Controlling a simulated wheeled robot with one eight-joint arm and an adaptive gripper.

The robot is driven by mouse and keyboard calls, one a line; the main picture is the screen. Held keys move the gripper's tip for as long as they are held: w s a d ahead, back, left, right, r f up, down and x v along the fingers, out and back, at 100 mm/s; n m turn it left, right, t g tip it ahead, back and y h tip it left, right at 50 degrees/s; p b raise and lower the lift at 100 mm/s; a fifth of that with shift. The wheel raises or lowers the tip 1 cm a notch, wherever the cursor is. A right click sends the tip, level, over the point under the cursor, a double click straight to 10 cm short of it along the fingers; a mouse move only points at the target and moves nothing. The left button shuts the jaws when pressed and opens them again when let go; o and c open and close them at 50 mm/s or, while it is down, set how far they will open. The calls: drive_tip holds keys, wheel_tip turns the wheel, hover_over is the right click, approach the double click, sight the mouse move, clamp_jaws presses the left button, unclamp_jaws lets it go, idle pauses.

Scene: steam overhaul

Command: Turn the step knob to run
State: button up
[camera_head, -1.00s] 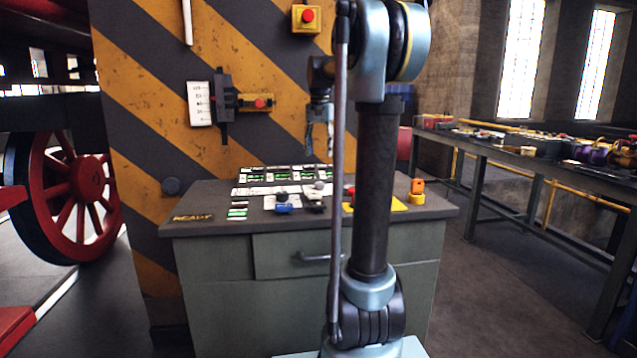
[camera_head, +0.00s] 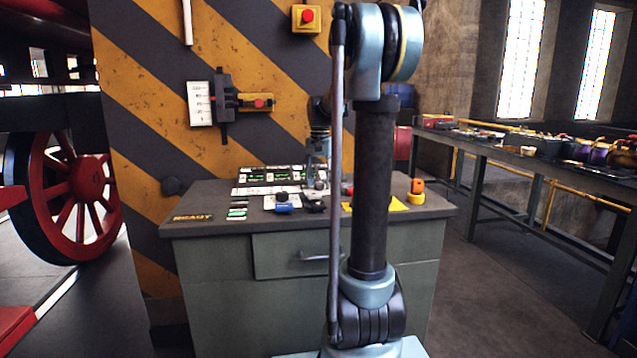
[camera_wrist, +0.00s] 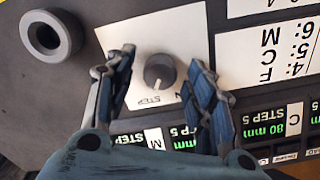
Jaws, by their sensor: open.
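The step knob (camera_wrist: 160,72) is a dark grey round knob on a white plate (camera_wrist: 186,28) with an upside-down "STEP" label, seen in the wrist view. Its pointer direction is too small to tell clearly. My gripper (camera_wrist: 158,80) is open, with one finger on each side of the knob and gaps between fingers and knob. In the head view my gripper (camera_head: 317,172) hangs low over the back of the console top (camera_head: 232,205). There the knob is partly hidden and hard to make out.
A dark round ring-shaped part (camera_wrist: 52,36) stands left of the knob plate in the wrist view. Green-lit displays (camera_wrist: 180,138) lie below it. On the console are a blue-based control (camera_head: 283,208) and an orange-and-yellow button (camera_head: 416,190). A striped panel (camera_head: 150,60) rises behind.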

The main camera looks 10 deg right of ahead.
drive_tip(key=c, duration=1.1)
drive_tip(key=shift+o, duration=0.2)
drive_tip(key=shift+n, duration=0.3)
drive_tip(key=n, duration=0.5)
drive_tip(key=shift+n, duration=0.3)
drive_tip(key=n, duration=0.5)
drive_tip(key=shift+n, duration=0.3)
drive_tip(key=o, duration=1.1)
drive_tip(key=shift+c, duration=0.2)
